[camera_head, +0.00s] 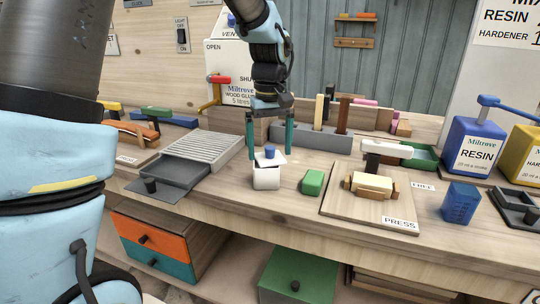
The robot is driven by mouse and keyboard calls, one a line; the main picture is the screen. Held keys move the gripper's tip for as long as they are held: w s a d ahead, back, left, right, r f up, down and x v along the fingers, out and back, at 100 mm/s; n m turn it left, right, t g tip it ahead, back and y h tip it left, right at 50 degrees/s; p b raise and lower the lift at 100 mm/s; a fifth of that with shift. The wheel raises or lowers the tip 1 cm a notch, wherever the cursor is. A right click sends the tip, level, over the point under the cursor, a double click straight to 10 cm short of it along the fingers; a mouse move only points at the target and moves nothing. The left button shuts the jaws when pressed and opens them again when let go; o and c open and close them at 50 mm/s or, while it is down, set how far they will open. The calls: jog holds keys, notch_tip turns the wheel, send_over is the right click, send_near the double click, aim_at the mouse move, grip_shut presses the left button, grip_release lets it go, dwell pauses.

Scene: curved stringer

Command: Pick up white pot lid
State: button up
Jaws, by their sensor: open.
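One finger is on the left and one on the right of the lid and knob in this view. The fingertips reach about the height of the lid. I cannot tell from this single view whether either finger touches the lid.
A green block (313,182) lies just right of the pot. A wooden press board (340,208) is farther right, near a blue cup (460,203). A grey slatted rack (206,147) stands to the left, and a grey holder (328,138) is behind.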

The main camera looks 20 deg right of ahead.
aim_at(267, 148)
jog(key=shift+f, duration=0.25)
jog(key=c, duration=1.1)
notch_tip(267, 148, up, 10)
jog(key=shift+f, duration=0.15)
jog(key=shift+r+p, duration=0.25)
jog(key=shift+p, duration=1.05)
jog(key=f+n+p, duration=0.1)
jog(key=p, duration=0.4)
jog(key=shift+a+n+p, duration=0.1)
jog(key=shift+n+p, duration=0.2)
jog(key=shift+p, duration=0.1)
jog(key=p, duration=0.1)
jog(key=f+n+p, duration=0.1)
jog(key=p, duration=0.1)
jog(key=shift+s+a+f, duration=0.2)
jog(key=shift+s+a, duration=0.05)
jog(key=shift+a, duration=0.15)
jog(key=shift+s+a+f+p, duration=0.1)
jog(key=shift+a+f+p, duration=0.05)
jog(key=shift+f+p, duration=0.3)
jog(key=shift+f+b, duration=2.4)
jog(key=shift+f, duration=0.75)
